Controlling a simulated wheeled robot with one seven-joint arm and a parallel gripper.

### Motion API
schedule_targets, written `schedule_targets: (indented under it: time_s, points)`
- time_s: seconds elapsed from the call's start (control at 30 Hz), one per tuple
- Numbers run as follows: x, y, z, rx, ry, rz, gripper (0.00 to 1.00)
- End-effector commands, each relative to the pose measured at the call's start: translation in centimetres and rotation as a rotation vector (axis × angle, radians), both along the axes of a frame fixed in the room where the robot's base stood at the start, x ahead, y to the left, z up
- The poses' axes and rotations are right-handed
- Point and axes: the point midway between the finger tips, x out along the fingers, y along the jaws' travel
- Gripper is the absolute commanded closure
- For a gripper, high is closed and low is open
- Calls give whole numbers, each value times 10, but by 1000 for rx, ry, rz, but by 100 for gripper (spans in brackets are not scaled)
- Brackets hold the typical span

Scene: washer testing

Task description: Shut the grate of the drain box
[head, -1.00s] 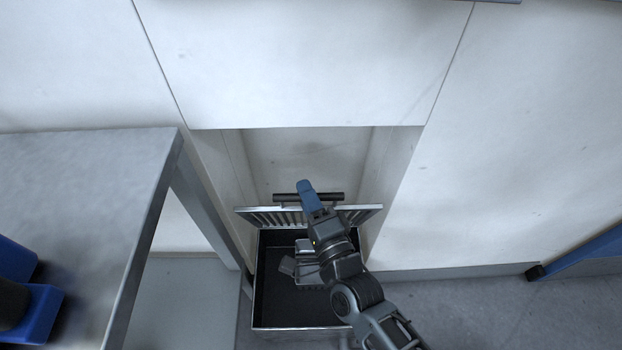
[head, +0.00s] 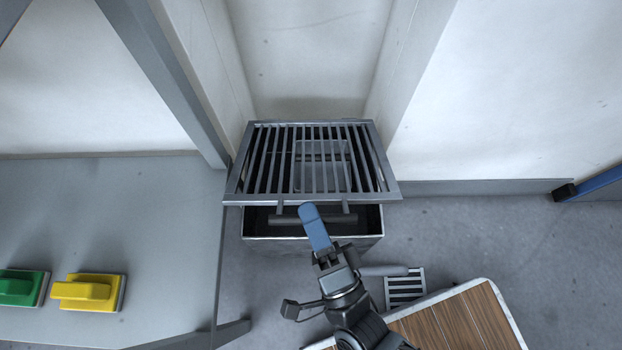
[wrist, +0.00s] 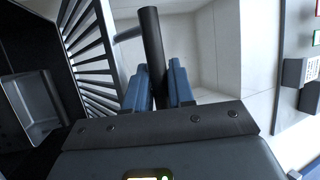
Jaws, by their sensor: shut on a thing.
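The drain box (head: 335,240) is a dark open box with a metal rim, standing on the floor in a wall recess. Its slatted metal grate (head: 240,180) is hinged over it and partly lowered; the box's front part shows below the grate's front edge. My gripper (head: 308,212) has blue fingers and is at the bar handle (head: 345,220) on the grate's front edge. In the wrist view, the fingers (wrist: 157,85) are shut around the dark handle bar (wrist: 152,45), with the grate slats (wrist: 88,50) to the left.
A metal container (wrist: 32,105) sits inside the box. A grey table (head: 120,220) stands at left, with a green block (head: 20,288) and a yellow block (head: 88,292). A small slatted piece (head: 404,286) and a wood-topped surface (head: 450,325) are at lower right.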

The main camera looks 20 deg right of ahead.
Motion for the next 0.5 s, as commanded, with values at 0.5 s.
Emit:
schedule_targets:
  time_s: [0.5]
  points:
    - [-35, 13, -111, -33, -96, 1, 100]
